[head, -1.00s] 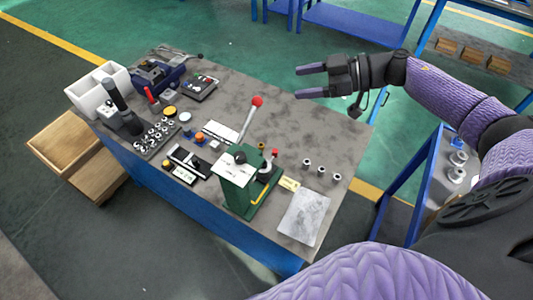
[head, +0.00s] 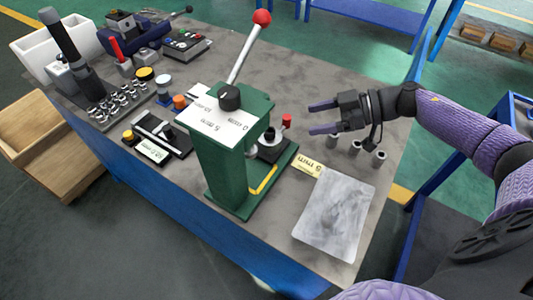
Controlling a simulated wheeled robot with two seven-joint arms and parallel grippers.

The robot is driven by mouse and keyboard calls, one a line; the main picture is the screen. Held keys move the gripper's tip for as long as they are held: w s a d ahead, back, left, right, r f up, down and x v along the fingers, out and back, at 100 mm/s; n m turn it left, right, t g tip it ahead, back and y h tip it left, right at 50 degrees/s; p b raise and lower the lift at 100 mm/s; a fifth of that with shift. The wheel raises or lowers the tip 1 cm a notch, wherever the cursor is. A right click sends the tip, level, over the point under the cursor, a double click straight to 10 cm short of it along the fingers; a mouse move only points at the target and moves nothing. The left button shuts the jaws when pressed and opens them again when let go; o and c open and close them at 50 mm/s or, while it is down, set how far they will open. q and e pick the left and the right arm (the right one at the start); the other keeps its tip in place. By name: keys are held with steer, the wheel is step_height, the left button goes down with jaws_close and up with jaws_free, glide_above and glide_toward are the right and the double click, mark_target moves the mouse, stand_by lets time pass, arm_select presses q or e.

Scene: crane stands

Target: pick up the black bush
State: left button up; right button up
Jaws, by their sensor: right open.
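Three small grey cylindrical bushes with dark bores stand upright in a row on the workbench, right of the green press: a left bush (head: 332,141), a middle bush (head: 355,147) and a right bush (head: 380,157). My right gripper (head: 310,118) is open and empty. Its fingers point left, and in the picture they lie just above the left bush, whose top is partly hidden. Its height over the bench is hard to tell. My left gripper is out of view.
The green press (head: 225,165) with a red-knobbed lever (head: 240,55) stands left of the gripper. A yellow label (head: 309,165) and a grey plate (head: 335,218) lie in front. Tools and a white bin (head: 50,50) fill the left side.

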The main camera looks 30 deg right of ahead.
mark_target(274, 130)
steer(key=b+x, duration=0.1)
steer(key=x, duration=0.2)
steer(key=f+b+x, duration=0.1)
steer(key=b+x, duration=0.1)
steer(key=x, duration=0.1)
steer(key=b+x, duration=0.1)
steer(key=x, duration=0.3)
steer(key=shift+d+f, duration=0.2)
steer(key=shift+d, duration=0.15)
steer(key=shift+w+a, duration=0.1)
steer(key=shift+a, duration=0.05)
steer(key=shift+r, duration=0.1)
steer(key=c, duration=1)
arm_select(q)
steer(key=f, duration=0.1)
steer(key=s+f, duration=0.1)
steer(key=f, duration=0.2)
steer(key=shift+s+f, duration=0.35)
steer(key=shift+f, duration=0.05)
arm_select(e)
jaws_close()
